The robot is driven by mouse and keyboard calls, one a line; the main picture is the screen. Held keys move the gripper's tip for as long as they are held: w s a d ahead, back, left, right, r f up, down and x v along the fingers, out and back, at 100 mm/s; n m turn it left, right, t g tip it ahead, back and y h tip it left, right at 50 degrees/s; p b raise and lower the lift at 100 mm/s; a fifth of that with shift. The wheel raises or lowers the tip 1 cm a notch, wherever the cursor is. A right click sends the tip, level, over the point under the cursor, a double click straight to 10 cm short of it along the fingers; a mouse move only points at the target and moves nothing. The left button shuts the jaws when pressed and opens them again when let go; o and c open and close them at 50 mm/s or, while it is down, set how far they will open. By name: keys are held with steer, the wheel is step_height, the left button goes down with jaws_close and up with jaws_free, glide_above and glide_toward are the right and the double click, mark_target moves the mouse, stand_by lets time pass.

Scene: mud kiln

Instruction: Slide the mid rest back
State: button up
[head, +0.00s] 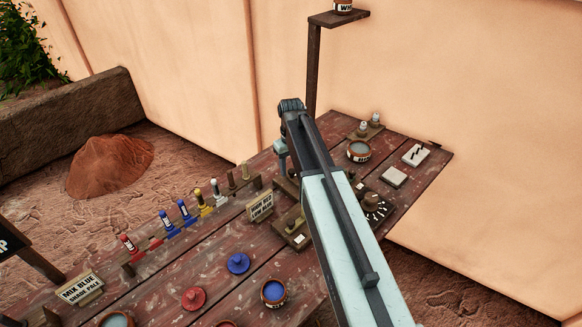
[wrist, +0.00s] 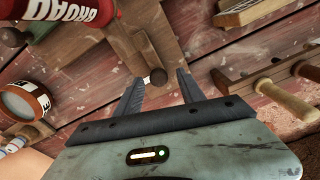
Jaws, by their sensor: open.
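My gripper (wrist: 160,77) is open, with one dark finger on each side of a small round wooden knob (wrist: 158,76) in the wrist view. The knob stands at the end of a brown wooden piece (wrist: 148,32); it may be the mid rest, but no label shows. I cannot tell whether either finger touches the knob. In the head view, my arm covers most of this spot, and the knob cannot be made out.
In the wrist view, a red bottle marked BROAD (wrist: 75,12) lies close at upper left, a labelled pot (wrist: 24,102) at left, and wooden handles (wrist: 285,100) at right.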

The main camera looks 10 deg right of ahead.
step_height(320, 180, up, 8)
steer(key=p, duration=0.7)
steer(key=shift+f, duration=0.1)
